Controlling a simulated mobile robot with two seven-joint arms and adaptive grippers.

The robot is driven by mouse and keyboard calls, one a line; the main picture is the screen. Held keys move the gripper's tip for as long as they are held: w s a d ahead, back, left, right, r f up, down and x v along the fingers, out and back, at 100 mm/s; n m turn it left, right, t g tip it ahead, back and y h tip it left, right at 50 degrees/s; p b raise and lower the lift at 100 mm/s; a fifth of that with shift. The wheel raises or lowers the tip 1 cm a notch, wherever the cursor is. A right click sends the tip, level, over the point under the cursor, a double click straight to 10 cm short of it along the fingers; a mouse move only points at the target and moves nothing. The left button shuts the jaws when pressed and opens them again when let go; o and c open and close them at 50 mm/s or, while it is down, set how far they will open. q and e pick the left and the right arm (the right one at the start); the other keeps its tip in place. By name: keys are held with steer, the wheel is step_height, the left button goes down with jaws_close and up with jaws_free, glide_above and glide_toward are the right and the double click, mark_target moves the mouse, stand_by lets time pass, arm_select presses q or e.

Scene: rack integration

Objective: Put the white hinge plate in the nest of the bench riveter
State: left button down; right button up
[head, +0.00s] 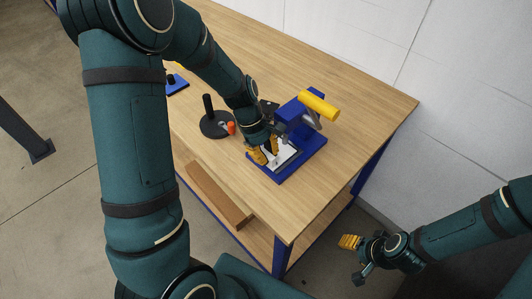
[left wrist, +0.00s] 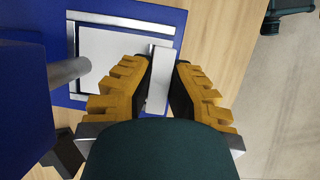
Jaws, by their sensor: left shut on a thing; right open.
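The bench riveter (head: 290,122) is blue with a yellow handle and stands on the wooden table. Its nest, a silver-edged frame (left wrist: 120,21), lies on the blue base. My left gripper (head: 268,155) is low over the nest, shut on a pale upright part of the white hinge plate (left wrist: 158,78). A flat white surface (left wrist: 105,55) shows inside the frame, beside the held part. I cannot tell whether the two are joined, or whether the plate is fully seated. The fingers hide part of the frame. My right gripper (head: 350,243) is open and empty, off the table's near right side.
A round black stand with a post (head: 214,125) and a small orange item (head: 231,128) are left of the riveter. A blue block (head: 177,84) sits further left. A brown board (head: 218,195) lies on the lower shelf. The table's far right is clear, near the wall.

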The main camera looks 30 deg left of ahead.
arm_select(q)
steer(key=c, duration=1.1)
jaws_free()
steer(key=shift+f, duration=0.1)
steer(key=shift+r, duration=0.3)
steer(key=p+v, duration=0.2)
steer(key=v, duration=0.9)
steer(key=shift+a+r, duration=0.2)
steer(key=shift+r, duration=0.15)
